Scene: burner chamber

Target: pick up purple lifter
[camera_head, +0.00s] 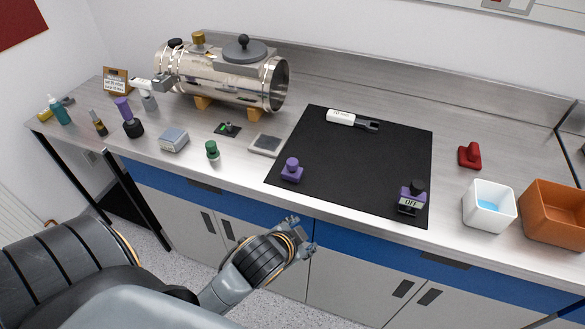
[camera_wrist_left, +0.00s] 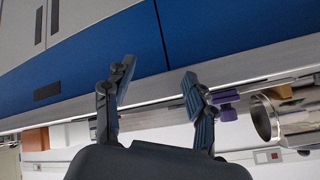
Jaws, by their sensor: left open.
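A small purple knobbed piece (camera_head: 291,170), which looks like the purple lifter, stands on the front left part of a black mat (camera_head: 350,160). A purple thing (camera_wrist_left: 227,104) shows in the left wrist view just beyond the right finger, partly hidden by it. My left gripper (camera_head: 302,236) is in front of the counter's front edge, apart from the purple piece and nearer the head camera. In the left wrist view its two fingers (camera_wrist_left: 158,75) are spread with nothing between them. My right gripper is in neither view.
A purple-and-black block marked OFF (camera_head: 410,199) stands at the mat's front right. A green knobbed piece (camera_head: 212,150) and a grey plate (camera_head: 266,145) are left of the mat. A metal chamber (camera_head: 225,80) lies behind. White (camera_head: 488,220) and orange (camera_head: 550,220) bins stand right.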

